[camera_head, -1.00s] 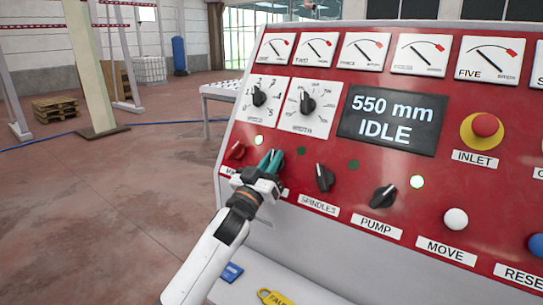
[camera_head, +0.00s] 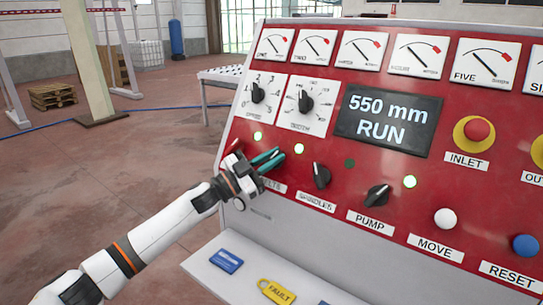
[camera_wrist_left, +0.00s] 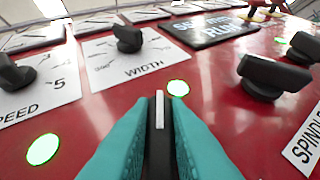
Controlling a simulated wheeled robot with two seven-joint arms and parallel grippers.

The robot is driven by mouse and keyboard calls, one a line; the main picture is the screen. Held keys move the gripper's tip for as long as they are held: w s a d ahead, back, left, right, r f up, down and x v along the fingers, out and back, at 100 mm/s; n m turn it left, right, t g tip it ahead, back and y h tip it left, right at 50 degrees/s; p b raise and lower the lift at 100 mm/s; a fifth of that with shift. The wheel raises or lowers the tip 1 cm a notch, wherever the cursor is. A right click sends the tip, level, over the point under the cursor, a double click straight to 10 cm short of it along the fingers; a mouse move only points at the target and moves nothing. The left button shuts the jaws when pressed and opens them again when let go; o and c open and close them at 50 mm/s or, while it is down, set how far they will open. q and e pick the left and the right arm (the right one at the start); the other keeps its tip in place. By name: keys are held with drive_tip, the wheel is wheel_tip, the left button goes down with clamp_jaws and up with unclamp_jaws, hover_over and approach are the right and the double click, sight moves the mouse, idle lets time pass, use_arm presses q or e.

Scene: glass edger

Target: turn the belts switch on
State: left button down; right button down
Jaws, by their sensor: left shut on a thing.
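The belts switch (camera_wrist_left: 159,150) is a black knob with a white pointer line on the red panel. In the left wrist view it stands between the two teal fingers of my left gripper (camera_wrist_left: 155,135), and its line points up, away from the camera. My left gripper also shows in the head view (camera_head: 268,160), where it covers the knob and part of the belts label (camera_head: 273,187). It is shut on the knob. The lamp (camera_head: 299,148) above the switch glows green. The display (camera_head: 388,119) reads 550 mm RUN. My right gripper is not in view.
The spindles switch (camera_head: 321,176) and pump switch (camera_head: 377,195) sit to the right of my gripper. Speed (camera_head: 258,92) and width (camera_head: 306,102) dials are above.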

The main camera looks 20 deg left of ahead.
use_arm(q)
drive_tip(key=shift+f, duration=0.45)
drive_tip(key=c, duration=1.7)
unclamp_jaws()
drive_tip(key=shift+c, duration=0.2)
drive_tip(key=o, duration=0.3)
drive_tip(key=shift+s+r, duration=0.1)
drive_tip(key=shift+o, duration=0.2)
drive_tip(key=shift+w+a, duration=0.1)
drive_tip(key=shift+w, duration=0.2)
drive_tip(key=shift+r, duration=0.1)
drive_tip(key=shift+s, duration=0.1)
drive_tip(key=shift+r, duration=0.1)
